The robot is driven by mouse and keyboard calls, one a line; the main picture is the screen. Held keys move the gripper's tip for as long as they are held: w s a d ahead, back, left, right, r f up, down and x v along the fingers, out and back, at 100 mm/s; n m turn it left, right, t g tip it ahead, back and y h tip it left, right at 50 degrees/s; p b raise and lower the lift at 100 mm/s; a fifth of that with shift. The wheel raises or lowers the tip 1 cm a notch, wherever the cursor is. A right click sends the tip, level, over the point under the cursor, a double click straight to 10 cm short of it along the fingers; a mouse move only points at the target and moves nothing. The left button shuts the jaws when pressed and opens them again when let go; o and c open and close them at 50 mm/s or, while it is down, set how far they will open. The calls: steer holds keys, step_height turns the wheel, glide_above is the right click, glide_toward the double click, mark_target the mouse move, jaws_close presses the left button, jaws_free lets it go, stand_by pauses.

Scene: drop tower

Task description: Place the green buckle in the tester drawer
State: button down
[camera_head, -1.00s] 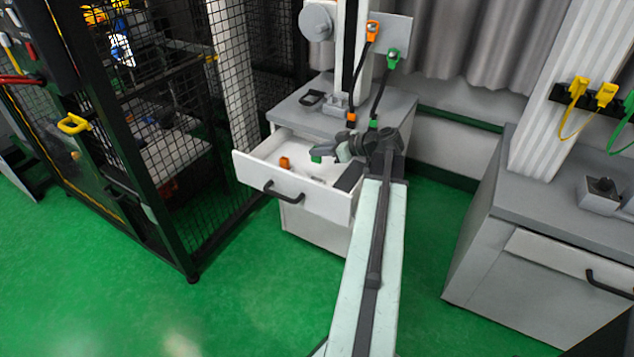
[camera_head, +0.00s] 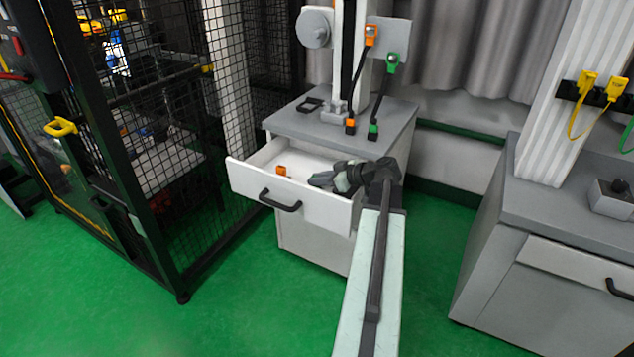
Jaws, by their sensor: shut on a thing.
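The tester drawer (camera_head: 245,178) is pulled open from the grey-topped cabinet below the tower. My gripper (camera_head: 318,181) is at the right part of the drawer, low over its opening, just behind the front panel. It is shut on the green buckle, which showed green at its tip a second ago. The buckle is now hidden by the gripper and the drawer front, so I cannot tell whether it touches the drawer floor. An orange buckle (camera_head: 281,170) lies inside the drawer, left of my gripper.
Orange (camera_head: 370,36) and green (camera_head: 392,63) buckles hang on the tower, with cords down to the cabinet top (camera_head: 395,118). A black mesh cage (camera_head: 200,120) stands at left. Another cabinet (camera_head: 560,225) stands at right. Green floor between is clear.

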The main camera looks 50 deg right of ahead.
steer(key=c, duration=1.3)
jaws_free()
steer(key=shift+f, duration=0.1)
steer(key=shift+c, duration=0.2)
steer(key=shift+s+r+p, duration=0.1)
steer(key=shift+r+p, duration=0.25)
steer(key=shift+p, duration=0.05)
steer(key=p+v, duration=0.4)
steer(key=v, duration=0.7)
steer(key=shift+s+p, duration=0.35)
steer(key=shift+p, duration=0.05)
steer(key=shift+d, duration=0.15)
